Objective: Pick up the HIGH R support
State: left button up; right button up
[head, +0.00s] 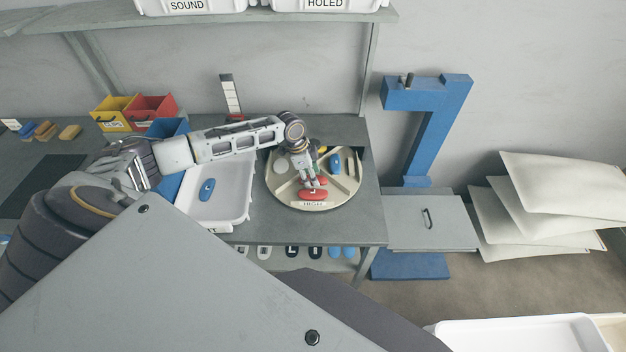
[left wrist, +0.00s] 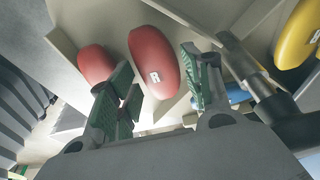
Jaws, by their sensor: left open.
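The round carousel (head: 283,193) stands on the workbench, its front compartment labelled HIGH. A red support (head: 313,195) lies in that compartment, with more red showing beside the fingers. In the left wrist view, a red support marked R (left wrist: 153,62) lies between my open fingers, beyond their tips, and the fingers do not visibly grip it. A second red support (left wrist: 96,63) is to its left, partly behind the left finger; its mark cannot be seen. My left gripper (head: 313,183) is open over the HIGH compartment; it also shows in the left wrist view (left wrist: 160,72). My right gripper is not in view.
Other carousel compartments hold a blue support (head: 336,163) and a yellow one (left wrist: 299,35). A white tray (head: 240,213) with a blue support (head: 207,190) stands left of the carousel. Yellow (head: 112,115) and red (head: 150,108) bins are behind. A blue stand (head: 437,130) rises at right.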

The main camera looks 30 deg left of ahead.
pick_arm(q)
jog(key=shift+f, duration=0.25)
jog(key=c, duration=0.5)
jog(key=shift+r, duration=0.2)
jog(key=shift+c, duration=0.2)
notch_tip(320, 180, up, 10)
jog(key=b, duration=0.1)
jog(key=shift+f, duration=0.15)
dwell(0.4)
dwell(0.3)
